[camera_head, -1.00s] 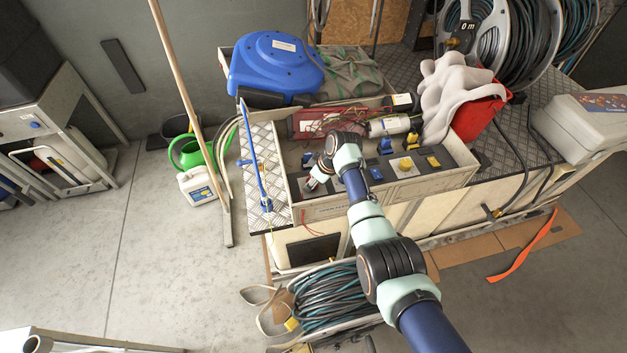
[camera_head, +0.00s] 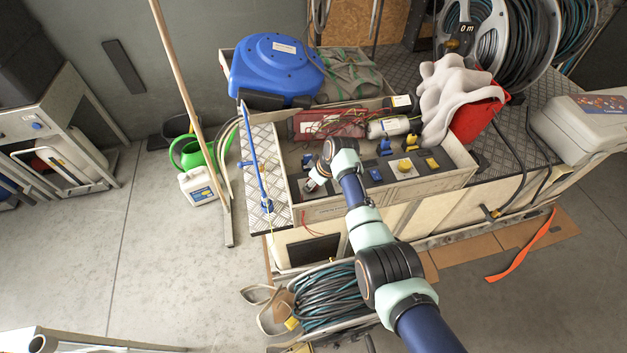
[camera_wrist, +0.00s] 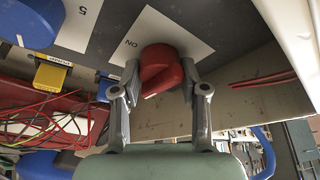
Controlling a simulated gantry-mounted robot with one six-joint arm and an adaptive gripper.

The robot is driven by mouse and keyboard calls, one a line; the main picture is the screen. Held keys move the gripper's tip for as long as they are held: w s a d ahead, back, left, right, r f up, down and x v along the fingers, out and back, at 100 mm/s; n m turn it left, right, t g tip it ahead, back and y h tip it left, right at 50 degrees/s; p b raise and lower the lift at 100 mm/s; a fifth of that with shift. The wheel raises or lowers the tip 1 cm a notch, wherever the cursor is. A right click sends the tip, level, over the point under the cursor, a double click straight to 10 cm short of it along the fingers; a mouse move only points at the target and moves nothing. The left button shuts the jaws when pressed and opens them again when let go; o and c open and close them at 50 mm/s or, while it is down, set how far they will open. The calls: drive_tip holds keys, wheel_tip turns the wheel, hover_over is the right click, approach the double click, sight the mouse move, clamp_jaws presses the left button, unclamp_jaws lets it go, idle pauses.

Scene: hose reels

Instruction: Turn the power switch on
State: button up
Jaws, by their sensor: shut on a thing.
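The power switch (camera_wrist: 160,68) is a red rotary knob on a white plate marked "ON" (camera_wrist: 136,36), seen in the wrist view. A pale line shows on the knob's handle. My gripper (camera_wrist: 160,82) has one finger on each side of the knob's handle and is shut on it. In the head view my gripper (camera_head: 312,184) is at the left front of the open box (camera_head: 345,209), low over its panel. The knob is mostly hidden there by the wrist.
Blue and yellow parts, including a yellow knob (camera_head: 405,165), sit along the panel to the right. Red wires (camera_wrist: 50,122) lie nearby.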

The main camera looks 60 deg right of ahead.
drive_tip(key=m+p, duration=0.1)
drive_tip(key=m+h+p, duration=0.1)
drive_tip(key=m, duration=0.1)
drive_tip(key=shift+a+r+g+p, duration=0.1)
drive_tip(key=shift+r+g+p, duration=0.1)
drive_tip(key=shift+g+p, duration=0.15)
drive_tip(key=m+h, duration=0.1)
drive_tip(key=m, duration=0.1)
drive_tip(key=m+g+p, duration=0.1)
drive_tip(key=m, duration=0.2)
drive_tip(key=shift+w+f+m+h, duration=0.1)
drive_tip(key=shift+f+m+h, duration=0.05)
drive_tip(key=shift+m+h, duration=0.2)
drive_tip(key=shift+w+m+g+h+b, duration=0.1)
drive_tip(key=shift+m+g+h+b, duration=0.45)
drive_tip(key=shift+m, duration=1.4)
drive_tip(key=shift+m+g+b, duration=0.4)
drive_tip(key=shift+b, duration=0.05)
drive_tip(key=shift+m+g+b, duration=0.7)
drive_tip(key=shift+m+b, duration=0.9)
drive_tip(key=shift+m, duration=0.2)
drive_tip(key=o, duration=1.1)
drive_tip(key=shift+a, duration=0.1)
